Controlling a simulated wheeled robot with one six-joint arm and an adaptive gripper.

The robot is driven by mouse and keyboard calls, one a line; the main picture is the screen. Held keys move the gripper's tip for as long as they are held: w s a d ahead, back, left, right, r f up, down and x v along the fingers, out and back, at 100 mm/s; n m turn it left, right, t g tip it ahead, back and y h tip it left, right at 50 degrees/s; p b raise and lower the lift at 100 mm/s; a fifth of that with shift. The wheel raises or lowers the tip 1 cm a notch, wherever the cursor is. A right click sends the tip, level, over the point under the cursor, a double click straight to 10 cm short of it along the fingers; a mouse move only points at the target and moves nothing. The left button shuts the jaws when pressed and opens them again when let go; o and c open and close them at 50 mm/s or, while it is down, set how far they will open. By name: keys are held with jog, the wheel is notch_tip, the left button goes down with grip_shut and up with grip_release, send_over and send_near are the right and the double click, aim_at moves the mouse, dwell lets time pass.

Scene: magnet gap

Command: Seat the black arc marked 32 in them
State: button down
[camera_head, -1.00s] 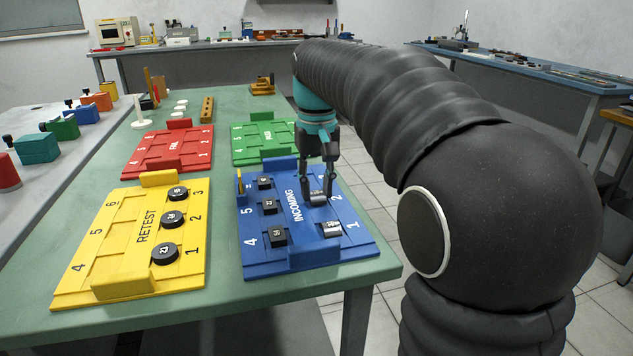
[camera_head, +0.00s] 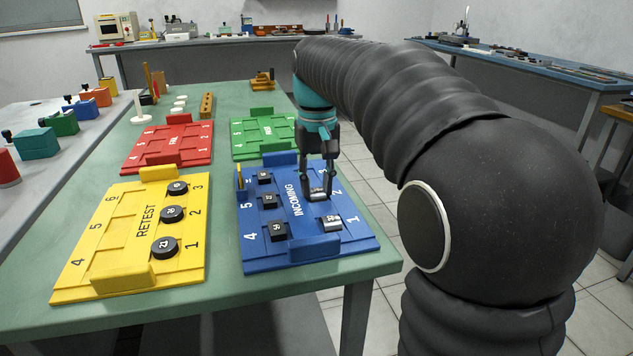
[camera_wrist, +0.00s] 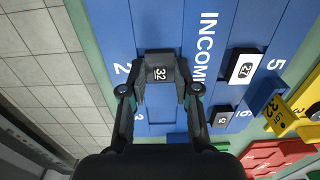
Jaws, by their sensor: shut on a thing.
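The black arc marked 32 (camera_wrist: 160,73) lies between my fingertips at place 2 of the blue INCOMING tray (camera_head: 308,254), with its number facing up. My gripper (camera_head: 317,192) points down and is shut on it; the wrist view shows both fingers (camera_wrist: 160,92) at its sides. I cannot tell whether the arc still touches the tray. A silver-faced piece (camera_head: 331,222) sits at place 1. Black pieces sit at places 4 (camera_head: 278,231), 5 (camera_head: 269,200) and 6 (camera_head: 264,177); the one at 5 reads 27 in the wrist view (camera_wrist: 243,68).
The yellow RETEST tray (camera_head: 108,245) holds three round black pieces at its right side. Red (camera_head: 166,148) and green (camera_head: 264,132) trays stand behind. A yellow LOT 32 tag (camera_wrist: 286,117) stands at the blue tray's edge. The green table's (camera_head: 130,323) front strip is clear.

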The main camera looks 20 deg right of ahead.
jog(key=shift+f, duration=0.15)
jog(key=c, duration=0.8)
grip_release()
jog(key=c, duration=0.5)
jog(key=shift+r+p, duration=1.8)
jog(key=shift+r, duration=0.5)
